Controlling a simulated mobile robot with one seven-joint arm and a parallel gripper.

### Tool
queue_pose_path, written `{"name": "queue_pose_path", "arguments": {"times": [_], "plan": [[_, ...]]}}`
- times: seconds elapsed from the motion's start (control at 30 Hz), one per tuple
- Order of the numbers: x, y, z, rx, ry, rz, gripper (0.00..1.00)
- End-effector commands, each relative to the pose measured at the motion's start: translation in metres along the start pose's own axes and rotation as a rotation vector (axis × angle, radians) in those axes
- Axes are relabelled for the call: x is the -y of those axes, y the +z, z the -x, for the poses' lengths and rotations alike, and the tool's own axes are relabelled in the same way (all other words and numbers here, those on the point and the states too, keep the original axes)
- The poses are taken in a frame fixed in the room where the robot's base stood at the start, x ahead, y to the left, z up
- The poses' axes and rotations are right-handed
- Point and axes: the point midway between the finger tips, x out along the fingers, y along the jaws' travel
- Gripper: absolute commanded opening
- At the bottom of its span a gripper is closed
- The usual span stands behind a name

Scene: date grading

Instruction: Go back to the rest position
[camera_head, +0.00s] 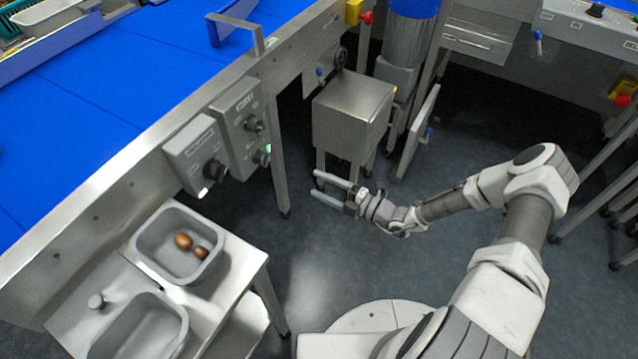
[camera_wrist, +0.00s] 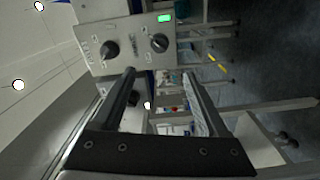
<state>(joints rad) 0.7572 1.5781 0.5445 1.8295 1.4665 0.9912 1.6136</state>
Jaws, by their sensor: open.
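My gripper (camera_head: 325,188) is open and empty in the head view. It hangs over the dark floor, in front of a steel box on legs (camera_head: 350,120) and to the right of the blue conveyor (camera_head: 110,75). My arm reaches to it from the lower right. In the wrist view, the two fingers of my gripper (camera_wrist: 160,85) stand apart with nothing between them. A control panel with knobs (camera_wrist: 125,45) shows beyond them.
A grey tub (camera_head: 147,232) with two brown dates (camera_head: 190,243) sits on a steel side table left of my gripper. A second grey tub (camera_head: 120,345) stands nearer. Control boxes (camera_head: 195,155) jut from the conveyor's side. The floor (camera_head: 310,240) below my gripper is clear.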

Motion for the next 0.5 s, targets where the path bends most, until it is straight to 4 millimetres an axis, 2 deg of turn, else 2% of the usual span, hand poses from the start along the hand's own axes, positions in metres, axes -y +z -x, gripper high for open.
{"name": "queue_pose_path", "arguments": {"times": [0.33,0.5], "plan": [[-0.001,0.0,-0.001,-0.004,-0.002,0.007,0.77],[-0.014,-0.007,0.001,-0.064,-0.037,0.12,0.77]]}}
